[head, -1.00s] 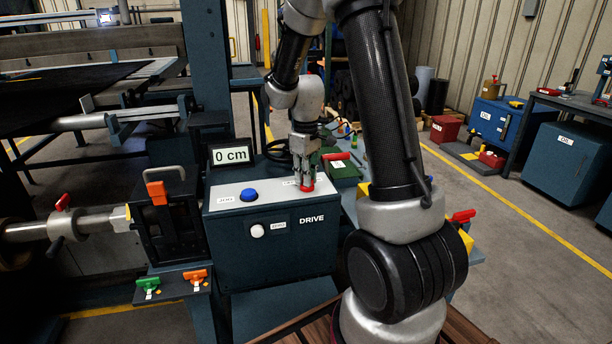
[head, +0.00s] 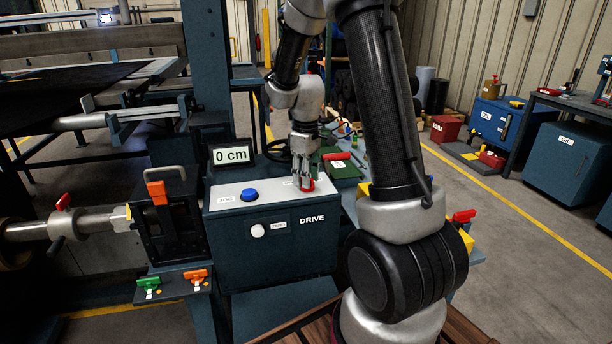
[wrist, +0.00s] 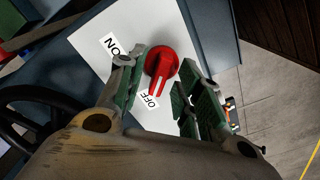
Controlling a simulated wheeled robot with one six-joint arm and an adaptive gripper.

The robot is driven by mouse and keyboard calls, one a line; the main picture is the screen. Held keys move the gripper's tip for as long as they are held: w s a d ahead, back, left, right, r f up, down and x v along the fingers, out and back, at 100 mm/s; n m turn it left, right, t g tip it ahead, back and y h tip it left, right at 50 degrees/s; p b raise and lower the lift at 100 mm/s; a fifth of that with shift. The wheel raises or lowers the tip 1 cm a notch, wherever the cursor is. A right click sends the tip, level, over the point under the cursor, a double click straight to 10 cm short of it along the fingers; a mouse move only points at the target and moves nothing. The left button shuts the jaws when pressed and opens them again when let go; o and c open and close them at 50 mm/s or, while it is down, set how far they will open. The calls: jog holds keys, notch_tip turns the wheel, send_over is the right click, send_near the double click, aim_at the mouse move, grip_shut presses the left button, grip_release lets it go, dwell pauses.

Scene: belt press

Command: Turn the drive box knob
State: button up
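The drive box (head: 270,240) stands in the middle of the head view, with a grey-white top panel. Its red knob (head: 309,185) is at the top's right end, partly hidden by my gripper (head: 303,180). In the wrist view the round red knob (wrist: 160,68) has a raised handle with a white line that points to the OFF label (wrist: 152,102). The ON label (wrist: 112,45) is to its upper left. My gripper (wrist: 158,88) is open, fingers on either side of the knob. The left finger overlaps the knob's edge in the picture; the right one shows a gap. Contact is unclear.
A blue button (head: 249,194) is on the box top and a white knob (head: 257,230) on its front. A display (head: 232,154) behind reads 0 cm. A black handwheel (head: 277,150) stands close behind my gripper.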

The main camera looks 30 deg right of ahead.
notch_tip(320, 180, up, 12)
dwell(0.6)
dwell(0.5)
jog(key=s+a+r+m+t, duration=0.2)
jog(key=s+r+m, duration=0.1)
jog(key=s, duration=0.9)
jog(key=s+a+r+m+t, duration=0.2)
jog(key=s+r+m, duration=0.1)
jog(key=s, duration=0.9)
jog(key=shift+s, duration=0.2)
